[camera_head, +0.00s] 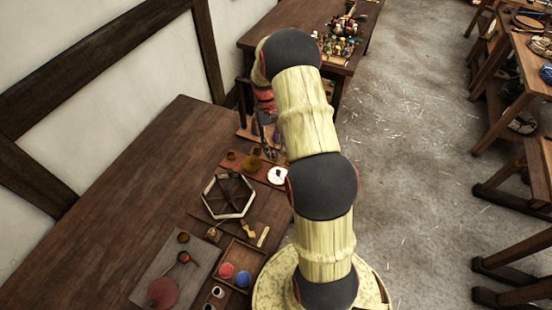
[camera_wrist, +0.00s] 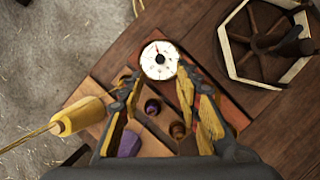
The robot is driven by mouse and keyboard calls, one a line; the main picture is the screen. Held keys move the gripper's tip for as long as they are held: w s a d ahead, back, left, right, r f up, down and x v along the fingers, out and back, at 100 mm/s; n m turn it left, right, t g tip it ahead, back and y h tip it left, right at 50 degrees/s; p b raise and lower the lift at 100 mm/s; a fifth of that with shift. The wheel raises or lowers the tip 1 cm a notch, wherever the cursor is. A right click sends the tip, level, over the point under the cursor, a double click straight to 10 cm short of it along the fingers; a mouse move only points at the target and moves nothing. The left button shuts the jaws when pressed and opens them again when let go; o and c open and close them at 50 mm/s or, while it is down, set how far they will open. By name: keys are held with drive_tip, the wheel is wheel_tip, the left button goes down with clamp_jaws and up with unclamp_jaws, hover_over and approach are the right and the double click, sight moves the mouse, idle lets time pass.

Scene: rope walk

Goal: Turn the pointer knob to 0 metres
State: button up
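The white round dial (camera_wrist: 148,68) with small dark marks lies ahead between my fingertips in the wrist view; in the head view the dial (camera_head: 277,175) sits at the right end of a reddish board. The dark pointer knob (camera_wrist: 160,58) is at its middle; I cannot read its setting or the marks. My gripper (camera_wrist: 160,76) is open, its two yellow and dark fingers spread either side below the dial. In the head view my arm partly hides the gripper (camera_head: 268,145), which is above the board's far end.
A six-sided spoked frame (camera_wrist: 232,66) lies beside the board. A yellow spool (camera_wrist: 78,117) with cord is on the other side. A tray with red and blue balls (camera_head: 236,285) stands nearer on the table (camera_head: 120,180).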

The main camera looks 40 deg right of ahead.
drive_tip(key=shift+v, duration=1.15)
drive_tip(key=s+a+r+n+t+b, duration=0.1)
drive_tip(key=s+a+r+t+b, duration=0.1)
drive_tip(key=s+a+r, duration=0.4)
drive_tip(key=s+a+r+n+t+h+b, duration=0.1)
drive_tip(key=s+a+r+n+t+b, duration=0.1)
drive_tip(key=s+a+r, duration=0.5)
drive_tip(key=s+a+r+n+t+b, duration=0.1)
drive_tip(key=s+a+r+t+b, duration=0.2)
drive_tip(key=a+r, duration=0.6)
drive_tip(key=s+a+t, duration=0.2)
drive_tip(key=s+a, duration=0.1)
drive_tip(key=a, duration=0.3)
drive_tip(key=shift+s+a+r+t+h, duration=0.3)
drive_tip(key=shift+s+a, duration=0.05)
drive_tip(key=shift+s, duration=0.05)
